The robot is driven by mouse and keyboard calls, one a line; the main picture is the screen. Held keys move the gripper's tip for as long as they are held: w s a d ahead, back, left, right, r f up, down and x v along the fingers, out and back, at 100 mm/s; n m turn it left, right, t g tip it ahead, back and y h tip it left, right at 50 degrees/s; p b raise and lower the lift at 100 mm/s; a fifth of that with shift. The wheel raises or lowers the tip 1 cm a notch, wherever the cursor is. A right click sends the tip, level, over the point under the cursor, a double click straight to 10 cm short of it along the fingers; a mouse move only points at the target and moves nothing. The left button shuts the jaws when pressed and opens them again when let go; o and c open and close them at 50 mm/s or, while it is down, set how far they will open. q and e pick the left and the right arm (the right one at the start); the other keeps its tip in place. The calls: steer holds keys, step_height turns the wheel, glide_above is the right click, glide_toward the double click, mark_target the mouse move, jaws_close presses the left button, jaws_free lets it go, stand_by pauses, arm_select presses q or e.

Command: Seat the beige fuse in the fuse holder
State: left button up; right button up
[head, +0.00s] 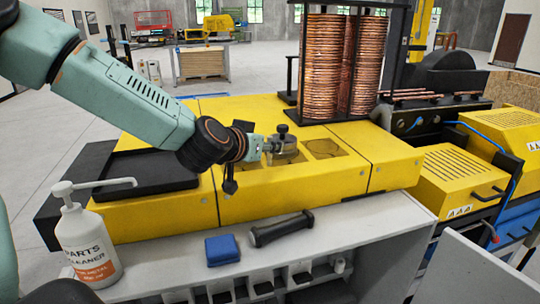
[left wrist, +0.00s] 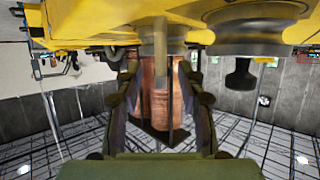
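My left gripper (head: 270,146) reaches in from the left over the recessed top of the yellow machine (head: 290,181). In the left wrist view its two fingers (left wrist: 160,84) are spread apart. A narrow beige upright piece (left wrist: 159,50), possibly the fuse, shows between the fingertips with gaps on both sides. In the head view a round grey metal part with a black knob (head: 283,131) is right beside the fingertips. In the left wrist view a similar disc (left wrist: 255,32) with a dark knob lies to the right. I cannot clearly make out the fuse holder. My right gripper is out of view.
Copper coils (head: 335,62) stand on a black rack behind the recesses. A dark cylindrical tool (head: 281,229) and a blue block (head: 222,249) lie on the grey bench (head: 345,240). A parts cleaner bottle (head: 88,240) stands front left. A black tray (head: 140,174) sits left.

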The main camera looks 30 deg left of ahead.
arm_select(q)
steer(key=shift+x, duration=1.2)
steer(key=shift+s, duration=0.1)
steer(key=shift+c, duration=0.5)
jaws_close()
